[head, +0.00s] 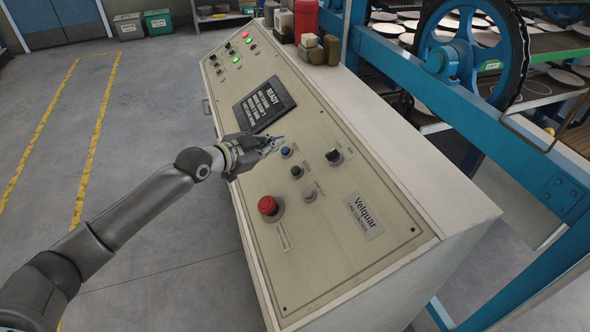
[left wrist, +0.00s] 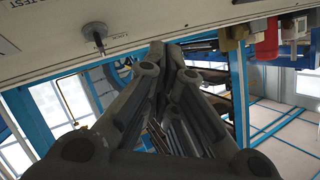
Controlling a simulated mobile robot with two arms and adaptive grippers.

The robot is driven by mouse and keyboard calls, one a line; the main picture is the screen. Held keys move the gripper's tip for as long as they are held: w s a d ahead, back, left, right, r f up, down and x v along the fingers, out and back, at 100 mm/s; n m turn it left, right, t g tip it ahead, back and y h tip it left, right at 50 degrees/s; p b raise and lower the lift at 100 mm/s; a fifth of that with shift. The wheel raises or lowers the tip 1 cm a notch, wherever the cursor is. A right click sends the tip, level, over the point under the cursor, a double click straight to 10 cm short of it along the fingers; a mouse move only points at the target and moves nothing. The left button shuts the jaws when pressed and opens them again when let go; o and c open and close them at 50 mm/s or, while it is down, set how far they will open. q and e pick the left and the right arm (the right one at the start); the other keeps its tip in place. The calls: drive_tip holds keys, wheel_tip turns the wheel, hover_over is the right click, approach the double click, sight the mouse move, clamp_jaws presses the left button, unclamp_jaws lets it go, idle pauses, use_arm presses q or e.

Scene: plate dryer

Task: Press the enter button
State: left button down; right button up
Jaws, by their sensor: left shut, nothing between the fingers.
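The control panel (head: 360,240) is a sloped beige face on a console. A blue button (head: 286,151) sits near its middle, with a dark button (head: 297,171) just below it; their labels are too small to read, so I cannot tell which is enter. My left gripper (head: 274,144) is shut and empty, with its tips close beside the blue button; I cannot tell whether they touch it. In the left wrist view the shut fingers (left wrist: 165,60) point toward the panel, and no blue button shows there.
A black selector knob (head: 334,156) is right of the blue button; a knob also shows in the left wrist view (left wrist: 95,32). A red mushroom button (head: 268,205) is lower left. Bottles and a red container (head: 305,18) stand on the console's back ledge.

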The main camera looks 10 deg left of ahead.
sight(296, 171)
use_arm(q)
drive_tip(key=d+f+b, duration=0.1)
drive_tip(key=f, duration=0.1)
drive_tip(key=w+d+f+b, duration=0.1)
drive_tip(key=f+b, duration=0.1)
drive_tip(key=w+d+f+b, duration=0.1)
drive_tip(key=f, duration=0.1)
drive_tip(key=shift+w+f, duration=0.1)
drive_tip(key=shift+f, duration=0.25)
drive_tip(key=shift+w+d+f+b, duration=0.15)
drive_tip(key=shift+d+f+b, duration=0.15)
drive_tip(key=shift+f+b, duration=0.1)
idle(0.6)
idle(0.3)
drive_tip(key=shift+w+d+f+b, duration=0.15)
drive_tip(key=shift+d+f+b, duration=0.05)
drive_tip(key=shift+f+b, duration=0.15)
drive_tip(key=shift+d+f+b, duration=0.2)
drive_tip(key=shift+f+b, duration=0.2)
drive_tip(key=shift+b, duration=0.05)
idle(0.6)
idle(0.4)
drive_tip(key=shift+s+a+r+p, duration=0.1)
drive_tip(key=shift+a+r+p, duration=0.1)
drive_tip(key=shift+r+p, duration=0.15)
drive_tip(key=shift+s+a+r+p, duration=0.1)
drive_tip(key=shift+a+r+p, duration=0.1)
drive_tip(key=shift+r, duration=0.25)
